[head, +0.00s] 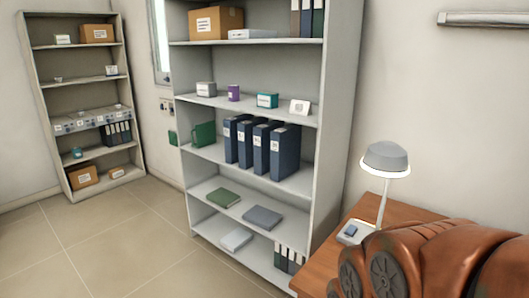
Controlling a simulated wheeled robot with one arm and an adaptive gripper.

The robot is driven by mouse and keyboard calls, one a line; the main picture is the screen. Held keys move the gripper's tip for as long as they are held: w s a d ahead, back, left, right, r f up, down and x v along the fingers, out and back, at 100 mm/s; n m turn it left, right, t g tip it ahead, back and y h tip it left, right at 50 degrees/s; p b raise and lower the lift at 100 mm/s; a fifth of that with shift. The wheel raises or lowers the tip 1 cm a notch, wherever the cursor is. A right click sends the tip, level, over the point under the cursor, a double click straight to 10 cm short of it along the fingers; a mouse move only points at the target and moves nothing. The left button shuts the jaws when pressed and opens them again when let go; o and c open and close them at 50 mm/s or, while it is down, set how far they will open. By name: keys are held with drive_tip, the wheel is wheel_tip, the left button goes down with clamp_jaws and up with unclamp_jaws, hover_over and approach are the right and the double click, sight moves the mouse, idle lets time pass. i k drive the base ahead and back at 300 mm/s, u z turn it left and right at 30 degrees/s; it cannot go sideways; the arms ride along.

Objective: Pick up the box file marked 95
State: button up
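Several dark blue box files stand upright side by side on the middle shelf of the large grey shelving unit (330,120). From left to right there is a first box file (231,140), a second (245,141), a third (261,148) and the rightmost one (281,152). Each has a pale label on its spine. The numbers are too small to read, so I cannot tell which is marked 95. Copper-coloured links of my arm fill the lower right corner. My gripper is not in view.
A green container (204,134) stands left of the box files. Smaller binders (289,258) stand on the bottom shelf. A wooden desk (375,212) with a lamp (385,160) is at right. Another shelf unit (52,97) stands at far left. Tiled floor (120,240) is clear in front.

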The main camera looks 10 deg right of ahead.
sight(262, 132)
drive_tip(key=z, duration=0.05)
drive_tip(key=k, duration=0.3)
drive_tip(key=u, duration=0.75)
drive_tip(key=i, duration=2.9)
drive_tip(key=u, duration=0.45)
